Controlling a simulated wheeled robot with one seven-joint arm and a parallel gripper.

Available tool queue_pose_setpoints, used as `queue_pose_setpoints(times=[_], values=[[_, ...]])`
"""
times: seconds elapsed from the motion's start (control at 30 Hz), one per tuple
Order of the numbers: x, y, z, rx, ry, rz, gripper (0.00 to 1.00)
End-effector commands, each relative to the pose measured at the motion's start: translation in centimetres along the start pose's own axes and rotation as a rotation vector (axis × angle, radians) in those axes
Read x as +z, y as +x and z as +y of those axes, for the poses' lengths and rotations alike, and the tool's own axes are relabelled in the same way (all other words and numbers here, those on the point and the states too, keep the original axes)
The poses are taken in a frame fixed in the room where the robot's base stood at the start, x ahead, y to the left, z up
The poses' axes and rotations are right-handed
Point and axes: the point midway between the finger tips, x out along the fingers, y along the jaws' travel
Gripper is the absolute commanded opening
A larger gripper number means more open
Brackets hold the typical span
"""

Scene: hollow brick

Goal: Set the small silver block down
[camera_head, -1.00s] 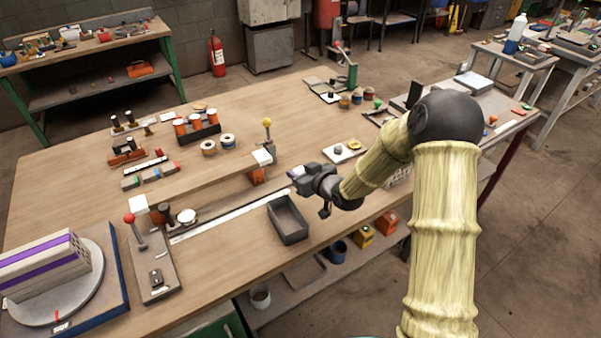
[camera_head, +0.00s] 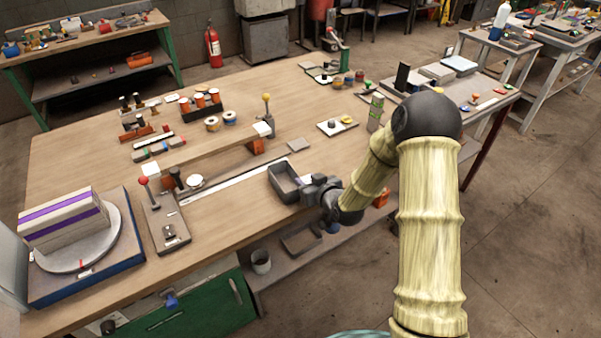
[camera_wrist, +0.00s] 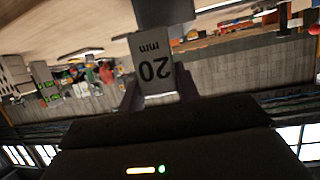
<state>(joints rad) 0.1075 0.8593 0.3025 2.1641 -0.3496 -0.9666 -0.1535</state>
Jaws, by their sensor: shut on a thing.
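The small silver block (camera_wrist: 152,68) shows in the wrist view with "20 mm" on its face, upside down in the picture. My gripper (camera_wrist: 158,90) is shut on it, with a finger on each side. In the head view my gripper (camera_head: 305,184) is at the right end of an open dark grey tray (camera_head: 273,184), near the table's front edge.
A long pale strip (camera_head: 230,185) lies left of the tray on the wooden table (camera_head: 90,190). A flat grey plate (camera_head: 299,145) lies behind the tray. A yellow-knobbed lever (camera_head: 266,110) stands farther back. A white plate with small parts (camera_head: 335,128) lies right.

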Motion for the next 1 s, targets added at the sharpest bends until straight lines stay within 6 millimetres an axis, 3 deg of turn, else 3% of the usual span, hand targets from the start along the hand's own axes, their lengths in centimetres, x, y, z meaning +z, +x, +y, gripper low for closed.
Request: queue_pose_setpoints(times=[0.43, 0.7, 0.83, 1.0], values=[[7.4, -2.7, 4.2, 0.21, 0.089, -0.003, 0.01], [14.0, -7.5, 8.2, 0.42, 0.158, -0.005, 0.01], [15.2, -8.9, 9.0, 0.47, 0.169, 0.0, 0.01], [15.3, -9.1, 9.2, 0.477, 0.17, 0.004, 0.01]])
